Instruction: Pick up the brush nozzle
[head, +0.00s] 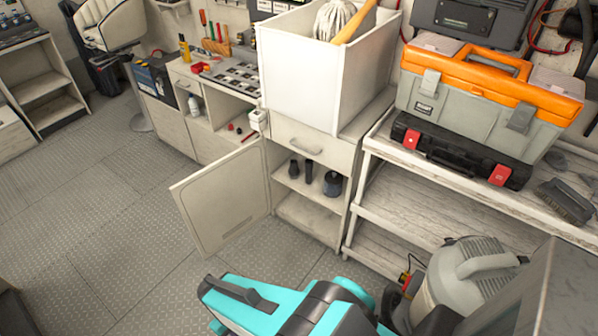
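Three small dark pieces stand on the upper shelf of the open cabinet (308,205) in the head view. Two are narrow and upright, the left one (293,167) and the middle one (308,172). The right piece (333,184) is wider and rounded, with a bluish-grey tint, and may be the brush nozzle; it is too small to be sure. A dark flat brush-like piece (568,201) also lies on the right-hand bench. My gripper's fingers do not show. A teal and black body at the bottom appears to be part of my arm, well in front of the cabinet.
The cabinet door (222,200) stands open leftward over the floor. A white bin (300,75) with a mop head sits on top. An orange and grey toolbox (470,105) rests on a black case (450,150). A grey canister (465,285) stands lower right. The left floor is clear.

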